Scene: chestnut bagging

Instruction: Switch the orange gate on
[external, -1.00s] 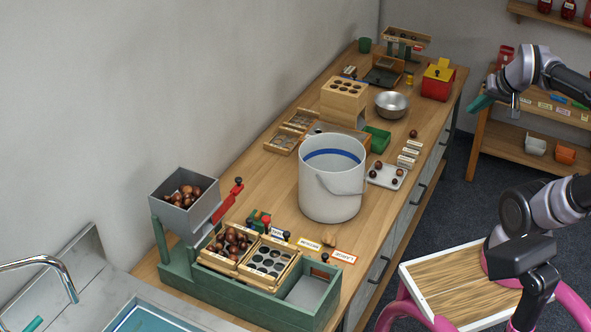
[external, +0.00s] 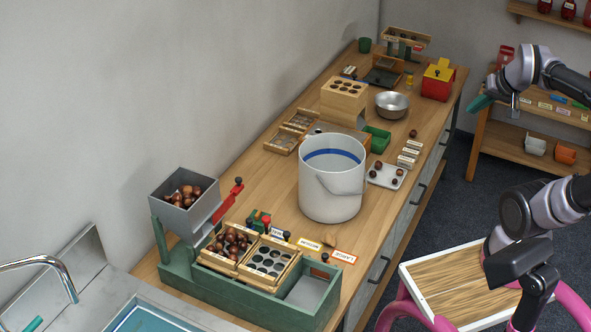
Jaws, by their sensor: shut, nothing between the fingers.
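The green sorting machine (external: 215,300) stands at the near end of the bench, with a grey hopper (external: 172,201) of chestnuts at its left. A red-orange bar with a red knob (external: 238,187) rises beside the hopper's chute. More small knobs stand behind the wooden trays: a red one (external: 266,221), a dark one (external: 287,236) and a black one (external: 325,257). I cannot tell for sure which part is the orange gate, or its setting. My gripper (external: 481,103), with teal fingers, is shut and empty, high at the right, far from the machine.
A large white bucket (external: 330,190) stands mid-bench between my gripper's side and the hopper. Behind it are a wooden block with holes (external: 345,88), a steel bowl (external: 392,105) and a red-yellow box (external: 437,82). A sink (external: 150,318) lies at the near left.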

